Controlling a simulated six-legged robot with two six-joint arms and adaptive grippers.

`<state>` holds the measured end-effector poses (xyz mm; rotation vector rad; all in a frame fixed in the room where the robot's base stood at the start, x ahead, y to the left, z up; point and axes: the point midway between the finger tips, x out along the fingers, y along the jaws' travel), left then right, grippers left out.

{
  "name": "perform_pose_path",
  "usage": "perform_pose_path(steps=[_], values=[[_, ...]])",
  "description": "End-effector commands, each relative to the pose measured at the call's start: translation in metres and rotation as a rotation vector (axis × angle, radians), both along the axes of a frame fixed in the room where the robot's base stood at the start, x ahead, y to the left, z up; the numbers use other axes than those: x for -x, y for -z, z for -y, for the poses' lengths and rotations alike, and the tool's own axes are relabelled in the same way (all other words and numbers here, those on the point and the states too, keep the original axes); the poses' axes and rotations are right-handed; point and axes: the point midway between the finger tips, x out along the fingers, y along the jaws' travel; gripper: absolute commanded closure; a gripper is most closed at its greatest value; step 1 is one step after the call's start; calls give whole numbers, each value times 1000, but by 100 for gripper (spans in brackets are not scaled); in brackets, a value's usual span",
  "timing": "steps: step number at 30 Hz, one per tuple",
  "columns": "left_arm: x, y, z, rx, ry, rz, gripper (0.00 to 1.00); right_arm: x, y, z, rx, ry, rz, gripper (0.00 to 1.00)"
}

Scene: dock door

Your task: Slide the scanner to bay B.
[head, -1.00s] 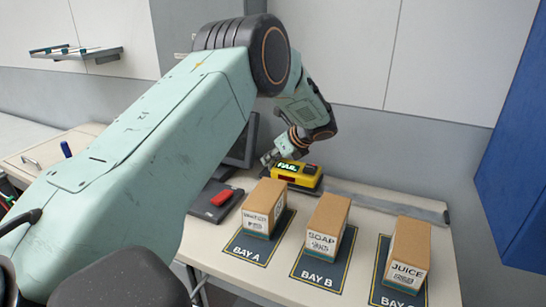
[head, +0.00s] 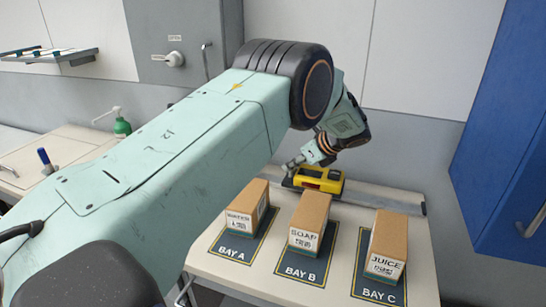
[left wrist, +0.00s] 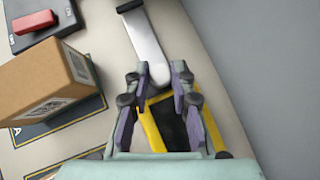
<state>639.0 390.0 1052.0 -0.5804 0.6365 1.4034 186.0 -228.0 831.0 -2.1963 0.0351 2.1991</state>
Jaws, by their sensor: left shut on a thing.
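The yellow and black scanner (head: 320,180) sits on the grey rail (head: 390,199) along the back of the bench, roughly behind the soap box. My left gripper (head: 293,168) is at its left end, shut on it. In the left wrist view the gripper's fingers (left wrist: 160,85) close at the end of the scanner (left wrist: 178,125). The bay B mat (head: 303,273) lies at the bench front, with the soap box (head: 310,222) on it. My right gripper is out of view.
The water box (head: 247,205) stands on bay A (head: 232,250) and the juice box (head: 389,245) on bay C (head: 378,293). A blue cabinet (head: 490,150) hangs at right. A red item (left wrist: 37,23) on a dark pad shows in the left wrist view. The rail right of the scanner is clear.

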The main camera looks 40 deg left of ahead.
Motion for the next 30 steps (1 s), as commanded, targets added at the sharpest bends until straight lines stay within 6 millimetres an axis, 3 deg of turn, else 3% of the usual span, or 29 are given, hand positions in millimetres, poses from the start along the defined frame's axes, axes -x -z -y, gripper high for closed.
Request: perform_pose_path(steps=[7,20,21,25,30], values=[[-13,-4,31,-5,4,8,100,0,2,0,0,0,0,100],[-15,-5,37,-6,4,10,100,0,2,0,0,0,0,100],[-15,-5,37,-6,4,10,76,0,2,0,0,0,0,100],[-15,-4,37,-5,2,8,66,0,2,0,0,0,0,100],[-14,-3,37,-4,1,5,66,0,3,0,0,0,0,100]])
